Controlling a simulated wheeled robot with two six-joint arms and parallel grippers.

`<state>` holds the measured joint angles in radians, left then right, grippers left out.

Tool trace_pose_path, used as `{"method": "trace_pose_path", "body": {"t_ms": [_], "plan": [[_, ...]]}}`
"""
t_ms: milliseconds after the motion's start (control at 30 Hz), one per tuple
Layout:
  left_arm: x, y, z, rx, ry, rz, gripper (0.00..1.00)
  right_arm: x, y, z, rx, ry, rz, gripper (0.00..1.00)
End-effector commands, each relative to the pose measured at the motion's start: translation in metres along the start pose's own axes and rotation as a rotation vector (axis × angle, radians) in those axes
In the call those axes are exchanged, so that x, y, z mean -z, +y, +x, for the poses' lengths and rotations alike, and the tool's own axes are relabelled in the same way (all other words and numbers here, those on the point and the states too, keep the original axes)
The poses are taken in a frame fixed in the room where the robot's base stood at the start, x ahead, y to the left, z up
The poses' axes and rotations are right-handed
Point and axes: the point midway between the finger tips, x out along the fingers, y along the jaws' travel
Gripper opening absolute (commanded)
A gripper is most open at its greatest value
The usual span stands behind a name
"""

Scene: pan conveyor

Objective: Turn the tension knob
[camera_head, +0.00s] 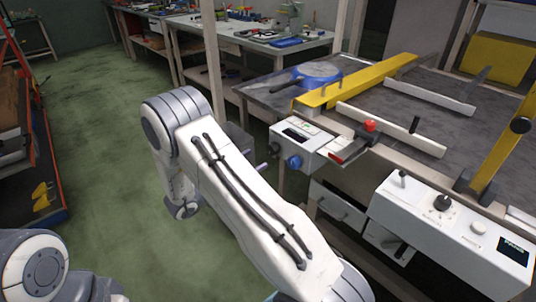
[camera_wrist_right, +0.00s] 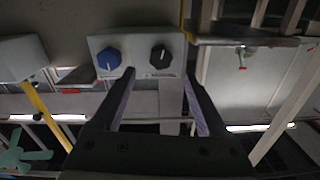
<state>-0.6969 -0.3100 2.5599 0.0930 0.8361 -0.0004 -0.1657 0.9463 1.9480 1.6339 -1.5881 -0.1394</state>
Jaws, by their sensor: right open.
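A white control box (camera_head: 307,140) sits at the near left corner of the conveyor table. Its front face carries a blue knob (camera_head: 293,162) and a black knob (camera_head: 275,148). In the right wrist view the black knob (camera_wrist_right: 160,56) lies ahead of the space between my right gripper's (camera_wrist_right: 159,76) fingertips, and the blue knob (camera_wrist_right: 109,59) is left of the left fingertip. The label below the black knob is too small to read. The right fingers are open, empty and apparently clear of both knobs. In the head view my forearm hides most of this gripper (camera_head: 263,167). My left gripper is out of view.
A red-knobbed lever (camera_head: 370,126) stands right of the control box. A larger white panel (camera_head: 440,240) with knobs is at the right.

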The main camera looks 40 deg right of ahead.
Motion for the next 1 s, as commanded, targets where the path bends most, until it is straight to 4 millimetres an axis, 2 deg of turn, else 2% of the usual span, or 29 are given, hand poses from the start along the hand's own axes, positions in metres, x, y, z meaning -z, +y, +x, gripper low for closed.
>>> {"method": "trace_pose_path", "body": {"t_ms": [100,333,500,767,967,1000], "plan": [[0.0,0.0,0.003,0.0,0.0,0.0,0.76,-0.001,0.001,0.025,-0.005,0.001,0.001,0.77],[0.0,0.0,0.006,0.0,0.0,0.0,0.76,0.0,0.0,0.059,-0.001,-0.001,0.002,0.77],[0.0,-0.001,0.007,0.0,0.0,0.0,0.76,0.0,0.0,0.07,0.002,-0.001,0.001,0.77],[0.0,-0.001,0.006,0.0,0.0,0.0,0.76,0.0,-0.001,0.07,0.003,-0.002,0.001,0.77],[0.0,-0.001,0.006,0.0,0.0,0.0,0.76,0.0,-0.001,0.07,0.003,-0.002,0.001,0.04],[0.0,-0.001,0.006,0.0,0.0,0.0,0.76,0.0,0.0,0.07,0.003,-0.002,0.001,0.0]]}}
